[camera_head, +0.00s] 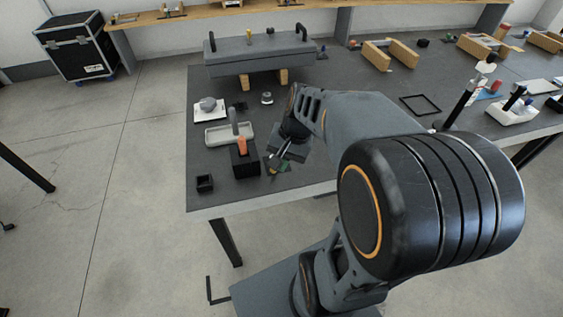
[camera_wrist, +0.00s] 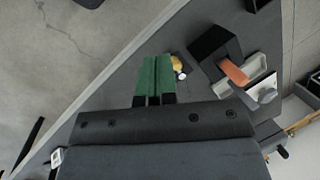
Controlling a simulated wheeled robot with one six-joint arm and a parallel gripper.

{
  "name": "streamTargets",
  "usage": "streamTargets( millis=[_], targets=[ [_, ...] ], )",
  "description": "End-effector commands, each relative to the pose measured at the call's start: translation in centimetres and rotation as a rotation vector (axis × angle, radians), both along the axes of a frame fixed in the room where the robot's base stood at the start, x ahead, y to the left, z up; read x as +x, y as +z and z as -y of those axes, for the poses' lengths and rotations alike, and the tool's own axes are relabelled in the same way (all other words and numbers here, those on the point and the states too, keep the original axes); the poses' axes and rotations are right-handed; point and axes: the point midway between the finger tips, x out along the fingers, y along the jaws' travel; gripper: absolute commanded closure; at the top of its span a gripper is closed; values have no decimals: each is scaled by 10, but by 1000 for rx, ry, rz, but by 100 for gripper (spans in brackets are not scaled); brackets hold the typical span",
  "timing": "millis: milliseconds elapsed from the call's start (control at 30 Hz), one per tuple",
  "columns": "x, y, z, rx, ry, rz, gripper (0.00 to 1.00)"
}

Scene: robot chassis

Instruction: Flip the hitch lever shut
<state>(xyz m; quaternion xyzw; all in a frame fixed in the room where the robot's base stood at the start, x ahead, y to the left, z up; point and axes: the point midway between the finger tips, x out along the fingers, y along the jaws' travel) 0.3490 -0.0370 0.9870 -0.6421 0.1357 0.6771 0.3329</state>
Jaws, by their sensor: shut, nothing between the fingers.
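An orange lever (camera_head: 241,145) stands upright, or nearly so, on a black block (camera_head: 245,164) near the table's front left. It seems to be the hitch lever, though I cannot be sure. In the wrist view the orange lever (camera_wrist: 234,72) and its black block (camera_wrist: 213,49) are at the upper right. My gripper (camera_head: 277,163) is to the right of the block, low over the table and apart from the lever. In the wrist view my gripper (camera_wrist: 155,60) has its two green fingers together, with nothing between them. The lever's base is partly hidden.
A small yellow item (camera_wrist: 177,63) lies beside my fingers in the wrist view. A grey bench-like fixture (camera_head: 262,58) stands at the back.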

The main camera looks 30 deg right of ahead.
Motion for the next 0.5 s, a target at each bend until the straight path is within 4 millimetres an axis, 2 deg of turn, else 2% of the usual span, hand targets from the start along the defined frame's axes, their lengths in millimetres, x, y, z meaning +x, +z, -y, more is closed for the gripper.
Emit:
streamTargets(
  millis=[33, 200, 400, 500],
  targets=[
    [11, -17, 19, 87, -148, -74, 100],
    [38, -48, 76, 382, -568, -256, 100],
    [53, -79, 136, 672, -892, -389, 100],
    [56, -90, 157, 770, -984, -426, 100]
  ],
)
